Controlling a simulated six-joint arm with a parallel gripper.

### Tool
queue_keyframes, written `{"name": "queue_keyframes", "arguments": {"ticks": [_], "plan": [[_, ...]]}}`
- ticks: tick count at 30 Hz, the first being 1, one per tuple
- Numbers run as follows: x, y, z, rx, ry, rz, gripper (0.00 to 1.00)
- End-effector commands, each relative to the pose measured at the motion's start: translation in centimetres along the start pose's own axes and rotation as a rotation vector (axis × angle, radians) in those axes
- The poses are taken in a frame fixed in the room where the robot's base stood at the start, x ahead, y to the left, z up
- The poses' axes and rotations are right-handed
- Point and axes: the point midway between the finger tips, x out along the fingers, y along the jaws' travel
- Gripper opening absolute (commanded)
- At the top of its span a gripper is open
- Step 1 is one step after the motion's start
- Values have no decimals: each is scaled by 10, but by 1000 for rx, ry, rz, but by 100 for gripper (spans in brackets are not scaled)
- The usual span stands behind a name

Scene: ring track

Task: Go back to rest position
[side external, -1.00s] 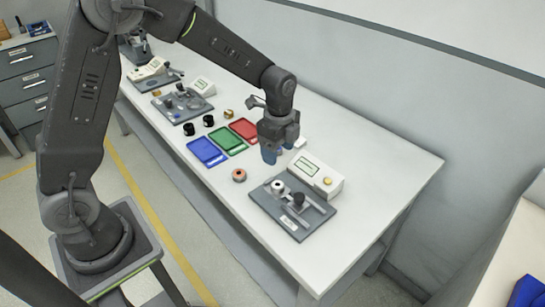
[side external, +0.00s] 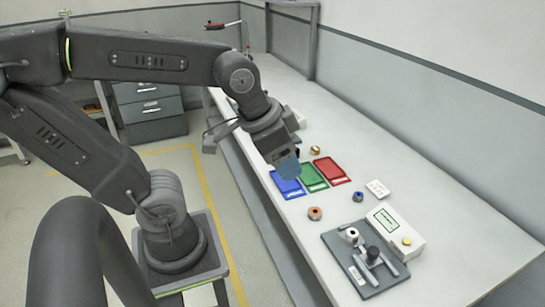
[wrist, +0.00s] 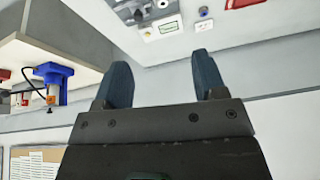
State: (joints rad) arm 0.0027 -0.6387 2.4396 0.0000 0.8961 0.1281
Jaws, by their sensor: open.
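My gripper (side external: 287,166) is raised over the bench in the side external view, near the blue tray. Its two blue fingers stand apart with nothing between them in the wrist view (wrist: 165,78). Blue (side external: 286,189), green (side external: 313,176) and red (side external: 331,170) trays lie in a row on the bench; my gripper partly covers the blue one. A copper ring (side external: 315,213), a small blue ring (side external: 358,197) and a gold ring (side external: 315,150) lie loose near the trays.
A dark fixture plate (side external: 345,268) with a pale ring and black knob sits before a white display unit (side external: 395,235). Grey drawers (side external: 150,107) stand at the back left. The wrist view shows a blue stand (wrist: 60,80) on another surface.

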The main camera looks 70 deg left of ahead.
Motion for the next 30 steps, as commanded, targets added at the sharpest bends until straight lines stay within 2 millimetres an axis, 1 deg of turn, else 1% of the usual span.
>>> {"name": "queue_keyframes", "arguments": {"ticks": [1,3,6,30], "plan": [[-4,1,7,-43,21,-3,64],[-7,1,14,-92,36,-4,64],[-8,2,18,-127,46,-4,64],[-8,2,18,-131,47,-4,64]]}}
